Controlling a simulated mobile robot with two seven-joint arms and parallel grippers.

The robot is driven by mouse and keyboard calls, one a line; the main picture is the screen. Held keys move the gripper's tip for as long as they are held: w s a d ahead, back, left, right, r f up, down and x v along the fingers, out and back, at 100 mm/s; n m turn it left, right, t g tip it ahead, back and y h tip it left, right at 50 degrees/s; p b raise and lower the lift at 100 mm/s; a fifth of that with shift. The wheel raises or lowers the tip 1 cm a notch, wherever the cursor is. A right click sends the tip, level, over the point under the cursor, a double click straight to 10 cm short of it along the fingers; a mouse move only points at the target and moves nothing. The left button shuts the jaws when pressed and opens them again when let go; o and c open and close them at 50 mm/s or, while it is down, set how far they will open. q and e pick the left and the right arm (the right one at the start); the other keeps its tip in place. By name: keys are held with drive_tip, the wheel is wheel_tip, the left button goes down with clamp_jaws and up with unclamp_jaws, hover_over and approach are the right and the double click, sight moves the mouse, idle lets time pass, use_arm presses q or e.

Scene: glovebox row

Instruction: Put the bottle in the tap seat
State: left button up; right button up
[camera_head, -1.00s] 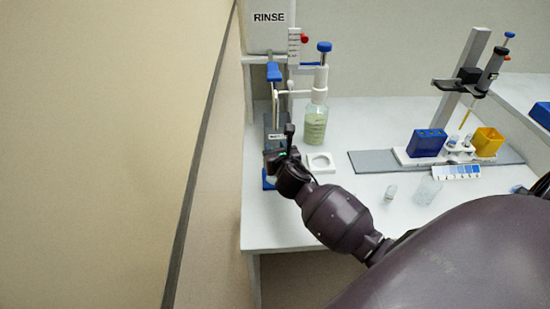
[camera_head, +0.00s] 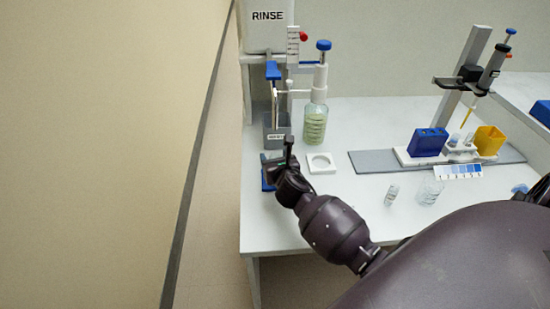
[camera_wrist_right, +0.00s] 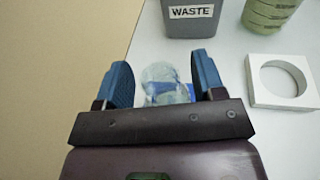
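My right gripper (camera_head: 278,158) is at the left end of the bench, in front of the waste box. In the right wrist view its two blue-padded fingers (camera_wrist_right: 162,82) are spread. A clear bottle (camera_wrist_right: 163,84) stands between and beyond them, with a gap on either side. The gripper hides the bottle in the head view. My left gripper is not in view.
The grey waste box (camera_wrist_right: 190,18) stands just behind, below the rinse tank (camera_head: 268,24). A white ring holder (camera_head: 321,163) and a green-liquid bottle (camera_head: 314,125) are to the right. A vial (camera_head: 392,195) and clear beaker (camera_head: 429,191) stand farther right.

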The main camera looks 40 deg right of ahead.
drive_tip(key=shift+r, duration=0.25)
drive_tip(key=p+v, duration=0.2)
drive_tip(key=v, duration=1)
drive_tip(key=shift+f, duration=0.15)
drive_tip(key=s+f+m+g, duration=0.1)
drive_tip(key=s+m+g, duration=0.1)
drive_tip(key=s+m, duration=0.2)
drive_tip(key=s+f+m+g, duration=0.1)
drive_tip(key=s+m, duration=0.3)
drive_tip(key=m, duration=0.4)
drive_tip(key=s+f+m+g, duration=0.1)
drive_tip(key=s+m+g, duration=0.2)
drive_tip(key=s+m, duration=0.2)
drive_tip(key=shift+s+a+f+m, duration=0.1)
drive_tip(key=shift+a+f+m, duration=0.15)
drive_tip(key=shift+m, duration=0.15)
drive_tip(key=s+a+m+g+y, duration=0.2)
drive_tip(key=s+a+m+g, duration=0.1)
drive_tip(key=s+m, duration=0.4)
drive_tip(key=s+a+m+g+y, duration=0.2)
drive_tip(key=s+a+m+g, duration=0.1)
drive_tip(key=s+m, duration=0.4)
drive_tip(key=w+f+t+y, duration=0.1)
drive_tip(key=w+f+t, duration=0.7)
drive_tip(key=shift+f+n+t, duration=0.3)
drive_tip(key=shift+f+n, duration=0.1)
